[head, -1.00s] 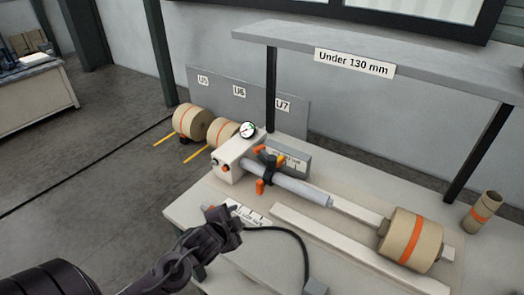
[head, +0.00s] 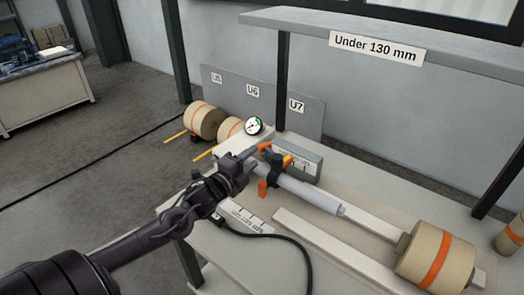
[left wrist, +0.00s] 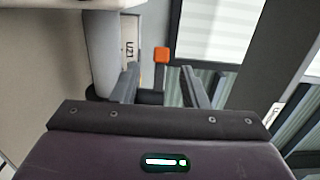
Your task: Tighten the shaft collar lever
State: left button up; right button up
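The dark shaft collar (head: 275,170) sits around the grey shaft (head: 309,192) near the white housing. It carries an orange end at the upper left (head: 264,146), another at the lower left (head: 262,187), and a yellow-orange piece (head: 287,160) at the upper right; I cannot tell which is the lever. My left gripper (head: 250,163) is just left of the collar, over the white housing, which it mostly hides. In the left wrist view its fingers (left wrist: 161,88) are apart, with an orange block (left wrist: 162,54) beyond and between the tips. Contact is not visible. My right gripper is not in view.
A round gauge (head: 253,126) stands behind my left gripper. A kraft roll (head: 436,260) is at the shaft's right end. A grey shelf (head: 400,45) on posts spans above the bench. A black cable (head: 290,240) curves along the front. More rolls (head: 204,120) stand at the back left.

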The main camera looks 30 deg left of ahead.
aim_at(260, 151)
pick_arm(q)
jog(key=w, duration=0.4)
jog(key=shift+w+r, duration=0.1)
jog(key=shift+r, duration=0.05)
jog(key=shift+w+d+p, duration=0.1)
jog(key=shift+w+p, duration=0.2)
jog(key=shift+w, duration=0.35)
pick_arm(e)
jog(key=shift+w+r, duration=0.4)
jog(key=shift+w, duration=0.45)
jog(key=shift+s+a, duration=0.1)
pick_arm(q)
grip_shut()
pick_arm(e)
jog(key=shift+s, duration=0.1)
